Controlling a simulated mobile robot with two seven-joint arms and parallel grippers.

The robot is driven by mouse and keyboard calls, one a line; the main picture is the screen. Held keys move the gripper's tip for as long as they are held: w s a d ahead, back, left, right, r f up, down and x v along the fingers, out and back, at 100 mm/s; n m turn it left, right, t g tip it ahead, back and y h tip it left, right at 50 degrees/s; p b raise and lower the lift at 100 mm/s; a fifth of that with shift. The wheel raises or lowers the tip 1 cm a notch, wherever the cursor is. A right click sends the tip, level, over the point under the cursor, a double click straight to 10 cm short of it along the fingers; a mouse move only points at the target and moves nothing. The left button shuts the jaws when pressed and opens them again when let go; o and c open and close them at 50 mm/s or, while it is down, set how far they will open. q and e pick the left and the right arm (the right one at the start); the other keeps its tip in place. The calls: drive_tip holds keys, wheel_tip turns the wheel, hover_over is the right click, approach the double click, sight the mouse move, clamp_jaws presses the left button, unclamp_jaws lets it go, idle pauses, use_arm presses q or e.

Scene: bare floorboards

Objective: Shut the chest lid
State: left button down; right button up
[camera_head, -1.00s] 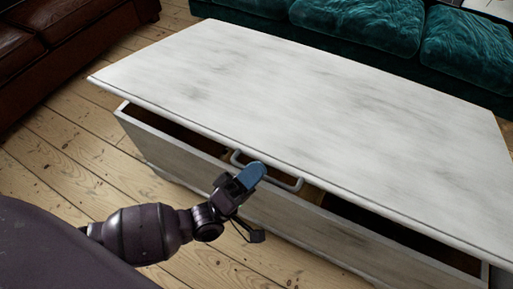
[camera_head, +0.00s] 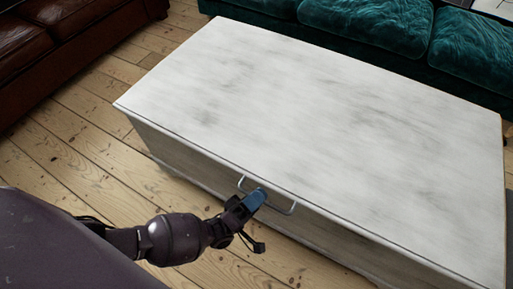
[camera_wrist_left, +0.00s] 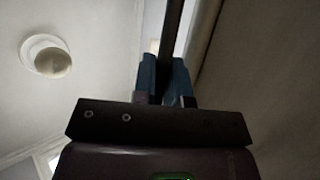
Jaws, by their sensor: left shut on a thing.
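The chest (camera_head: 320,110) has a pale, streaked top that sits flush over its front panel (camera_head: 190,165), with no gap visible between them. A thin metal loop handle (camera_head: 291,209) stands out at the front, near the upper edge. My left gripper (camera_head: 257,197) is shut on the handle, its blue fingertips around the bar and hiding its middle. In the left wrist view, the blue fingers (camera_wrist_left: 166,80) close on a dark bar. My right gripper is not in view.
A teal sofa (camera_head: 365,25) stands behind the chest. A brown leather sofa (camera_head: 60,50) is at the upper left. Bare floorboards (camera_head: 70,150) lie open to the left and in front of the chest.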

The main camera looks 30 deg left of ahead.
use_arm(q)
drive_tip(key=shift+a+f, duration=0.1)
drive_tip(key=shift+f, duration=0.4)
drive_tip(key=shift+s+f, duration=0.1)
drive_tip(key=shift+s, duration=0.05)
drive_tip(key=c, duration=1.2)
unclamp_jaws()
drive_tip(key=shift+f, duration=0.25)
drive_tip(key=shift+c, duration=0.2)
drive_tip(key=shift+o, duration=0.2)
drive_tip(key=shift+r, duration=0.2)
drive_tip(key=shift+r, duration=0.1)
